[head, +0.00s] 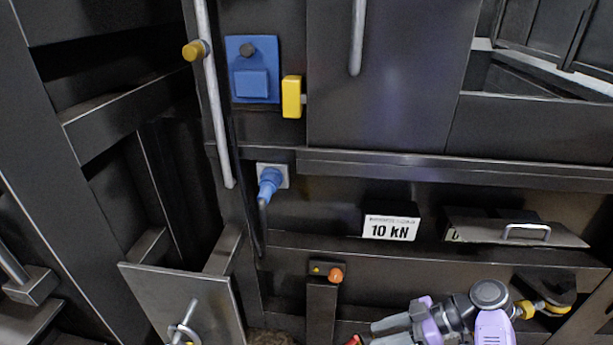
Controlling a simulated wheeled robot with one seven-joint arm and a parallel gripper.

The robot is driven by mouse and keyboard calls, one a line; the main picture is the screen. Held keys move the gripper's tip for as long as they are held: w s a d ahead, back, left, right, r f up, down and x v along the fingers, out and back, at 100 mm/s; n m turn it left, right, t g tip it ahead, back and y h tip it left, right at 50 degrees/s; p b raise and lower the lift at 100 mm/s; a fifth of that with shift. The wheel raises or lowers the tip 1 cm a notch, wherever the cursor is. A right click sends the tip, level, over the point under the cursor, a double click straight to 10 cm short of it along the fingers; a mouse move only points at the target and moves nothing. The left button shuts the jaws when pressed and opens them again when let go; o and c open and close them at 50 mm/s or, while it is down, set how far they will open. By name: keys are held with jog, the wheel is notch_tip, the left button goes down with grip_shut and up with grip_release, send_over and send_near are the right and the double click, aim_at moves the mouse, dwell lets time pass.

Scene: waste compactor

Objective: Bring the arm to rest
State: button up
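My arm (494,326), with purple, grey and black links, is folded at the bottom right of the head view. It reaches left along the bottom edge. Its leftmost visible part is a grey end (390,325), cut by the frame edge, which seems to be my gripper. Whether it is open or shut does not show. I see nothing clearly held. A small red piece beside it at the bottom edge is too cut off to identify.
The dark compactor fills the view. A hinged metal plate (178,290) juts out at lower left. An orange button (336,275) on a post, a 10 kN sign (391,227) and a flap with a handle (527,232) are near the arm. A blue plug (269,184) with a cable is higher up.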

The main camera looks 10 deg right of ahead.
jog(key=w+d+m+t+h, duration=0.5)
jog(key=w+d+m+h, duration=0.1)
jog(key=w+d+m, duration=0.15)
jog(key=s+d+m+t+h, duration=0.1)
jog(key=s+h, duration=0.1)
jog(key=s+d+m+t+h, duration=0.1)
jog(key=s+m+h, duration=0.1)
jog(key=s+d+f+m+t+h, duration=0.1)
jog(key=s+d, duration=0.1)
jog(key=shift+s+m+t+h, duration=0.25)
jog(key=shift+t+h, duration=0.05)
jog(key=shift+h, duration=0.1)
jog(key=s+a+r+t, duration=0.2)
jog(key=s+a+r, duration=0.3)
jog(key=s, duration=0.4)
jog(key=s+a+r+t, duration=0.2)
jog(key=s+a+r, duration=0.2)
jog(key=s+r, duration=0.35)
jog(key=s+a+r+t, duration=0.1)
jog(key=s+a+r, duration=0.35)
jog(key=s, duration=0.45)
jog(key=s+a+g+y, duration=0.1)
jog(key=s+a, duration=0.2)
jog(key=s, duration=0.5)
jog(key=shift+s+f+n+g, duration=0.15)
jog(key=shift+n+g, duration=0.25)
